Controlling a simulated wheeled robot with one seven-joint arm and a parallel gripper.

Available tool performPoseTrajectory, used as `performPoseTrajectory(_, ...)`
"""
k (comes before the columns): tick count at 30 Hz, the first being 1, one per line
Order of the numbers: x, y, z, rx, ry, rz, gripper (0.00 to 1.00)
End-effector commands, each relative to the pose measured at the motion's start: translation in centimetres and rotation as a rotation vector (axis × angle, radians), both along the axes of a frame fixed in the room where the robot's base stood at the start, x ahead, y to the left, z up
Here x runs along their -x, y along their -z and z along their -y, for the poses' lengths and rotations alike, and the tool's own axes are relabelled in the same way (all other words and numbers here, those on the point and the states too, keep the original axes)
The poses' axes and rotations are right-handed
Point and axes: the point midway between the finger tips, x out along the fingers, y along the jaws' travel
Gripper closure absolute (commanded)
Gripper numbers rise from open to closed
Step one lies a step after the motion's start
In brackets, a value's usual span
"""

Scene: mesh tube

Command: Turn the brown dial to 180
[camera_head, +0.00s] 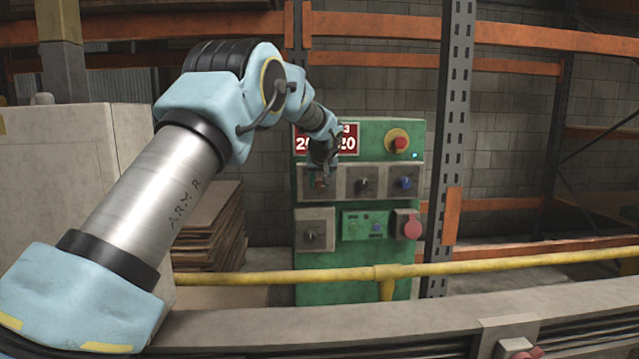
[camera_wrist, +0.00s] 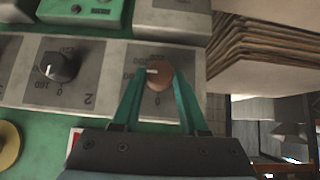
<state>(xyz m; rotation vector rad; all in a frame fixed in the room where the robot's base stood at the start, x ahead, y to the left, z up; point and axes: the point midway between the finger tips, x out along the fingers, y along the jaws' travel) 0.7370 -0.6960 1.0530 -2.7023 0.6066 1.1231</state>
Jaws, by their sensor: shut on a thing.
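The brown dial (camera_wrist: 160,78) is round, on a grey plate of the green panel (camera_head: 360,240). In the wrist view the panel's lettering is upside down. The dial's white pointer mark points left there, and a 0 is printed below the dial; other numbers are too small to read surely. My gripper (camera_wrist: 159,70) has its two teal fingers on either side of the dial, shut on it. In the head view my gripper (camera_head: 321,170) is at the panel's upper left plate and covers most of the brown dial.
A black dial (camera_head: 364,184) and a blue dial (camera_head: 405,182) sit to the right, another black dial (camera_head: 311,236) below. Red buttons (camera_head: 399,143) are on the panel's right side. A yellow rail (camera_head: 330,276) crosses in front. Stacked cardboard (camera_head: 210,230) stands at left.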

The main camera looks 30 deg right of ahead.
Motion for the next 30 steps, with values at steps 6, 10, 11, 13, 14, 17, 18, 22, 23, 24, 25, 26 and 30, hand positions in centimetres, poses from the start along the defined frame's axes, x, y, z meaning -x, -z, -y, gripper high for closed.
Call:
performPoseTrajectory(6,-0.04,0.02,0.03,-0.012,0.000,0.007,1.00)
performPoseTrajectory(10,-0.03,0.04,0.03,-0.012,0.000,0.007,1.00)
performPoseTrajectory(11,-0.04,0.05,0.02,-0.012,0.000,0.007,1.00)
performPoseTrajectory(13,-0.03,0.06,0.03,-0.012,0.000,0.007,1.00)
performPoseTrajectory(14,-0.04,0.06,0.03,-0.013,0.000,0.006,1.00)
performPoseTrajectory(17,-0.03,0.07,0.03,-0.013,0.000,0.006,0.48)
performPoseTrajectory(18,-0.03,0.07,0.04,-0.013,0.000,0.006,0.44)
performPoseTrajectory(22,-0.02,0.07,0.02,-0.013,0.000,0.006,0.29)
performPoseTrajectory(23,-0.02,0.07,0.03,-0.013,0.000,0.006,0.27)
performPoseTrajectory(24,-0.01,0.06,0.03,-0.013,0.000,0.006,0.27)
performPoseTrajectory(25,-0.01,0.06,0.03,-0.013,0.000,0.006,0.27)
performPoseTrajectory(26,-0.01,0.06,0.03,-0.013,0.000,0.006,0.27)
performPoseTrajectory(30,0.04,0.01,0.01,-0.012,0.001,0.006,0.27)
